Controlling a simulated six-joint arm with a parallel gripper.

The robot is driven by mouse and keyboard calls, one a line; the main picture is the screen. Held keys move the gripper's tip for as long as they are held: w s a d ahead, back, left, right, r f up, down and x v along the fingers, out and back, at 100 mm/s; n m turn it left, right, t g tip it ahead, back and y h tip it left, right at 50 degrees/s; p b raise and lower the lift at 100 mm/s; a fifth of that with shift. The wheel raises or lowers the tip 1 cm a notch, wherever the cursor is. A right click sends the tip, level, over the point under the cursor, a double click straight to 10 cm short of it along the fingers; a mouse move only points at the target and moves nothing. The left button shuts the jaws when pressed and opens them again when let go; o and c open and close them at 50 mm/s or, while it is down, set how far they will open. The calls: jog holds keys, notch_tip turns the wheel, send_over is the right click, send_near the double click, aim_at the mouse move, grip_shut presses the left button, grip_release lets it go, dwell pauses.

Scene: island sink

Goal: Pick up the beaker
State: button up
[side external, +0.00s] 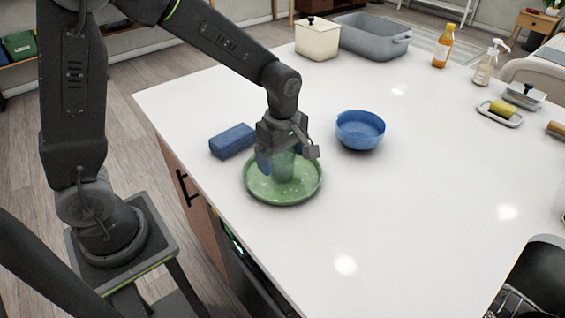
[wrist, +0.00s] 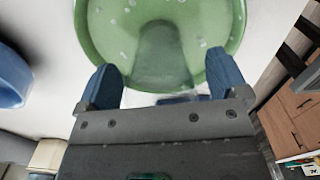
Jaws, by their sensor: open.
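The beaker (side external: 288,166) is a clear, green-tinted vessel on the green plate (side external: 262,191). In the wrist view the beaker (wrist: 162,58) shows as a see-through shape over the plate (wrist: 105,25), ahead of and between the two blue fingers. My gripper (side external: 280,163) is low over the plate, with its fingers around the beaker's upper part in the side view. The gripper (wrist: 161,64) is open, and a gap shows beside each finger in the wrist view. The gripper hides part of the beaker from the side, and contact cannot be told.
A blue block (side external: 232,141) lies left of the plate and a blue bowl (side external: 360,130) stands to its right. A cream canister (side external: 317,42), a grey tub (side external: 368,40) and bottles stand farther back. The counter's front right is clear up to the sink.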

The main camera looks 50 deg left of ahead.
jog(key=shift+f, duration=0.1)
jog(key=c, duration=1)
jog(key=shift+r, duration=0.2)
